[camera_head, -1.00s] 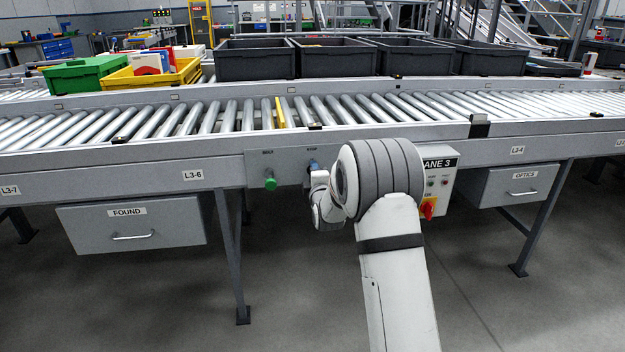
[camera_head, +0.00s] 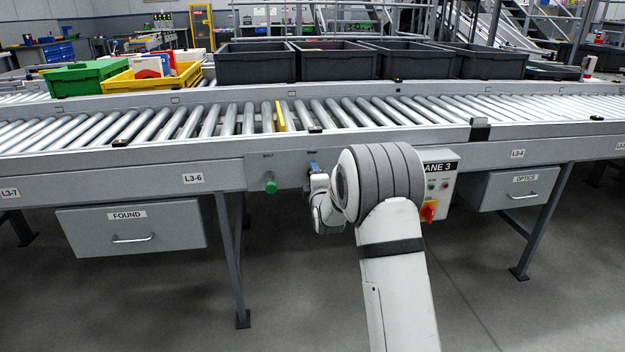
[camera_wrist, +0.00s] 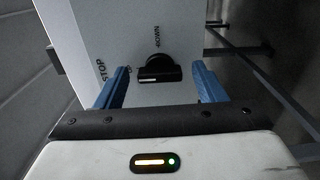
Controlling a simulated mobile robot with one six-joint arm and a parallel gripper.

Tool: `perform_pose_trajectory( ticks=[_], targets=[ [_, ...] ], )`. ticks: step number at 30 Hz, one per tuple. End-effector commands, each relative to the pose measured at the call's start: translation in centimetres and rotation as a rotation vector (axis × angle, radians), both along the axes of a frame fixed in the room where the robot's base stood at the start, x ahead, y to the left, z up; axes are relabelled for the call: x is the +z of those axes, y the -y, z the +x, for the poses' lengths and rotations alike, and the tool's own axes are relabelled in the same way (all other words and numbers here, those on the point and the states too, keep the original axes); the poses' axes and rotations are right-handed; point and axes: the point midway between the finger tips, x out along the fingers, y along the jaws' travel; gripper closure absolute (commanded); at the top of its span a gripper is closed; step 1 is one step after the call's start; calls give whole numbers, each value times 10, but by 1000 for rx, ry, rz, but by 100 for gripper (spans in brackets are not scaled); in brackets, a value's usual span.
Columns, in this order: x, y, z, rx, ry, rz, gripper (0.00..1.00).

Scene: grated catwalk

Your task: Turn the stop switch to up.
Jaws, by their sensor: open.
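The stop switch (camera_wrist: 158,69) is a black rotary knob on a pale panel, seen in the wrist view. Its bar lies roughly across the picture, with a white mark near its left end. The word DOWN stands above it and STOP to its left, both turned sideways. My gripper (camera_wrist: 160,77) is open, one blue finger on each side of the knob with gaps; contact is not visible. In the head view my arm hides the switch and most of the gripper; a bit of blue (camera_head: 314,167) shows at the conveyor's side.
A green knob (camera_head: 270,187) is left of my wrist on the roller conveyor's (camera_head: 100,184) side. A LANE 3 box (camera_head: 441,185) with a red switch (camera_head: 429,211) is close right of my arm. The FOUND drawer (camera_head: 131,228) hangs at left, the OPTICS drawer (camera_head: 521,187) at right.

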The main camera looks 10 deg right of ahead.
Motion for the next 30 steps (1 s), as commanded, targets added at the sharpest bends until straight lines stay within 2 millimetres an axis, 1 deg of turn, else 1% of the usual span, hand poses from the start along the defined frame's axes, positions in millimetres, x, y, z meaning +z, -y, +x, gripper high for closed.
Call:
perform_pose_trajectory(
  ticks=[2, 5, 12, 15, 18, 22, 30],
  targets=[
    [0, 0, -2, 0, 0, 0, 36],
    [1, 0, -9, 0, -2, 0, 36],
    [2, 0, -48, 0, -2, 0, 36],
    [1, 0, -62, 0, -1, 0, 36],
    [1, 0, -72, 0, -1, 0, 36],
    [0, 0, -78, 0, 0, 0, 36],
    [0, 0, -78, 0, -1, 1, 36]
  ],
)
